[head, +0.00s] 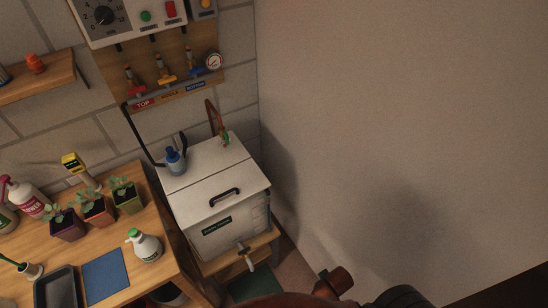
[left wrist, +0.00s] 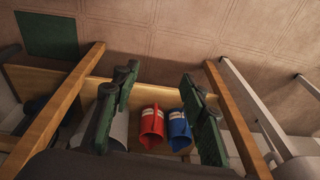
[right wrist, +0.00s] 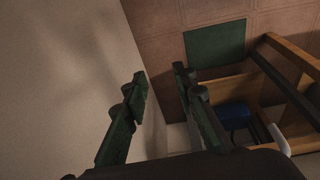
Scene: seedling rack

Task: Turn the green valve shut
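The green valve (head: 226,139) is a small green handle on a copper pipe (head: 213,115) at the back right of the white tank's lid (head: 205,163). It is small in the head view, and I cannot tell its handle's exact angle. Neither wrist view shows it. My left gripper (left wrist: 158,82) is open and empty, with red and blue containers beyond its fingers. My right gripper (right wrist: 160,74) is open and empty, pointing towards the floor and a green mat (right wrist: 215,44). Neither gripper's fingers can be made out in the head view.
The tank has a black handle (head: 225,196) and a front tap (head: 245,255). Red, yellow and blue valves hang on a wall board (head: 170,55). A bench (head: 150,210) with potted seedlings is left; a bare wall is right.

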